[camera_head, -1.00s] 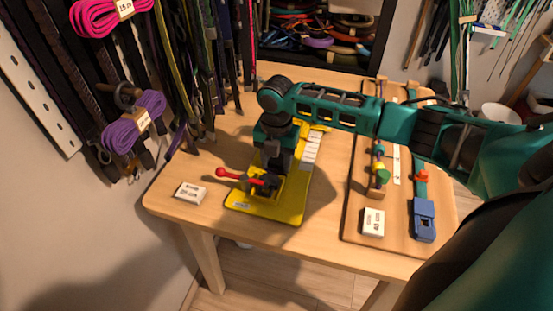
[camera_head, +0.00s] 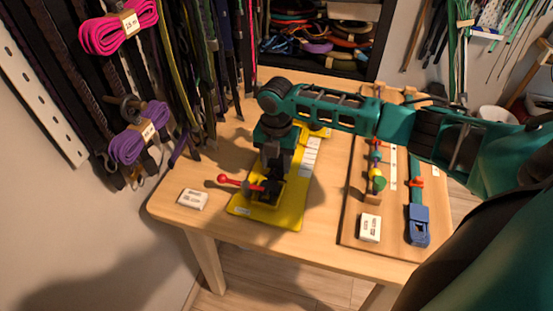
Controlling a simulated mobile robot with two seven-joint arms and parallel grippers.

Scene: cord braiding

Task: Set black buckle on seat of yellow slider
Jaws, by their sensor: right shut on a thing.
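My right gripper (camera_head: 270,180) points down over the yellow slider (camera_head: 291,212), a yellow plate on the table with a raised yellow seat near its front. The gripper is shut on the small black buckle (camera_head: 268,188), which is low at the seat. I cannot tell whether the buckle touches the seat, because the fingers and the seat's walls hide its underside. A lever with a red knob (camera_head: 223,179) sticks out to the left of the seat. My left gripper does not show.
A white labelled block (camera_head: 193,199) lies left of the slider. A wooden board (camera_head: 350,222) on the right holds another white block (camera_head: 370,227), coloured beads and a strap with a blue buckle (camera_head: 418,226). Hanging cords line the left wall.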

